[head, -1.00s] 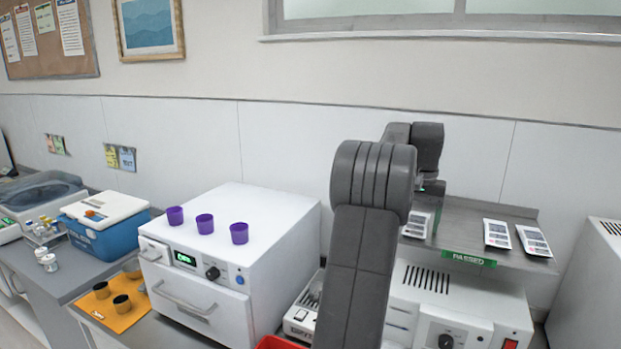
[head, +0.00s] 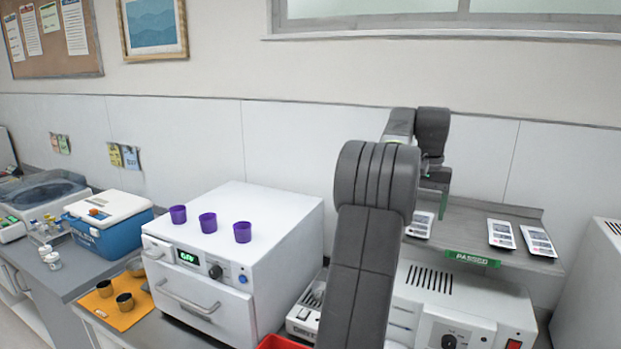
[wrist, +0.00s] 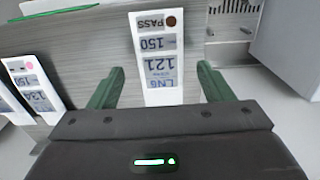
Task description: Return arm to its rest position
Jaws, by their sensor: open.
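My gripper (wrist: 158,88) is open in the wrist view, its two green fingers spread on either side of a white card (wrist: 160,95) marked PASS, 150 and 121. The card lies on the grey metal shelf (wrist: 105,68), and the fingers do not touch its sides. In the head view my gripper (head: 436,185) hangs over the left part of the shelf, partly hidden by my arm. The same card (head: 420,224) shows just below it there.
Two more cards (head: 501,234) (head: 537,241) lie to the right on the shelf, behind a green PASSED label (head: 472,258). A white box appliance (head: 240,215) with several purple cups stands left. A white cabinet (head: 590,290) stands at the right.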

